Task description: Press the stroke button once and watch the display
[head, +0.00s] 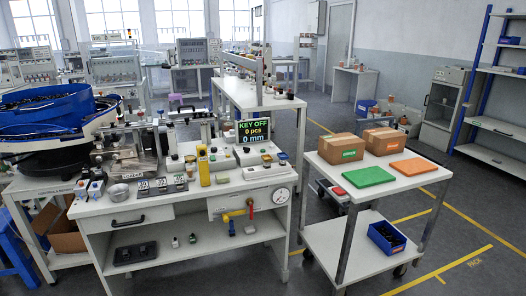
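A black display (254,131) stands at the back of the white workbench (130,212), right of centre. It reads "KEY OFF", "0 pcs" and "0 mm". Small boxes with buttons or knobs lie on the bench: a box with a red and a blue part (96,188) at the left, and a light panel (264,172) in front of the display. Small round controls (268,158) also show by the display's base. I cannot tell which one is the stroke button; the labels are too small. Neither of my grippers is in view.
A blue bowl feeder (45,105) stands at the left. A yellow upright object (203,166) stands mid-bench, with small digital readouts (160,184) to its left. A white cart (340,175) with cardboard boxes (342,148) and green and orange pads is at the right. Floor beyond the cart is open.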

